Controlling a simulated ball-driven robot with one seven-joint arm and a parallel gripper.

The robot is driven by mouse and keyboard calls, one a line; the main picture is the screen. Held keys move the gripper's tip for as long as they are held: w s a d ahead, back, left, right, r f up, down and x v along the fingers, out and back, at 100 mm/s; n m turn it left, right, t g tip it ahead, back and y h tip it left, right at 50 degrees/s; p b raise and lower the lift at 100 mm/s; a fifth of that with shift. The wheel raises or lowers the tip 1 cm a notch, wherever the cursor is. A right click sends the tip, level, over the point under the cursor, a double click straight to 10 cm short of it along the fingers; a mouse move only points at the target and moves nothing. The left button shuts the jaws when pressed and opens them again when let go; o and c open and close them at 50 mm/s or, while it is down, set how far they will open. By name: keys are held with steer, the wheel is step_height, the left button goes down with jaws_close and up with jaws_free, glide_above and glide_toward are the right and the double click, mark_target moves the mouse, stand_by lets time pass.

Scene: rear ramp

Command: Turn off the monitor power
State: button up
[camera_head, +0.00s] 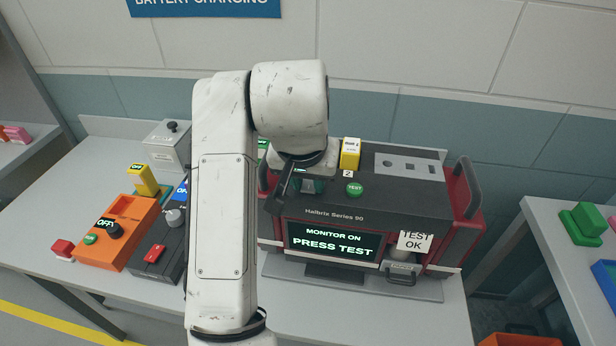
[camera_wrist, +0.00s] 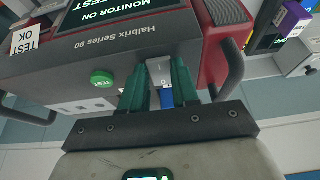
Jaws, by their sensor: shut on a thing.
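The monitor is a dark grey and red unit lettered Halbrix Series 90 (camera_head: 400,226); it also shows upside down in the wrist view (camera_wrist: 150,48). Its lit screen (camera_head: 333,240) reads MONITOR ON, PRESS TEST. A round green TEST button (camera_head: 354,189) is on its top, and shows beside my fingers in the wrist view (camera_wrist: 102,78). My gripper (camera_wrist: 160,78) has green fingers shut on a small grey piece with a blue part (camera_wrist: 158,70) at the monitor's top. In the head view my gripper (camera_head: 312,185) is partly hidden by my arm.
A yellow block (camera_head: 350,154) stands behind the TEST button. A TEST OK card (camera_head: 414,241) is at the monitor's front right.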

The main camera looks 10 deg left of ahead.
jaws_close()
steer(key=p, duration=0.1)
steer(key=r+g+p, duration=0.1)
steer(key=p, duration=0.1)
steer(key=shift+w, duration=0.2)
steer(key=shift+w+g+p, duration=0.15)
steer(key=shift+g+p, duration=0.55)
steer(key=shift+p, duration=0.35)
steer(key=shift+f+g+p, duration=0.25)
steer(key=shift+g+p, duration=0.05)
steer(key=shift+p, duration=0.05)
steer(key=o, duration=0.6)
jaws_free()
step_height(320, 180, up, 11)
steer(key=s+p, duration=0.1)
steer(key=shift+s+f, duration=0.15)
steer(key=shift+f, duration=0.05)
steer(key=shift+s, duration=0.1)
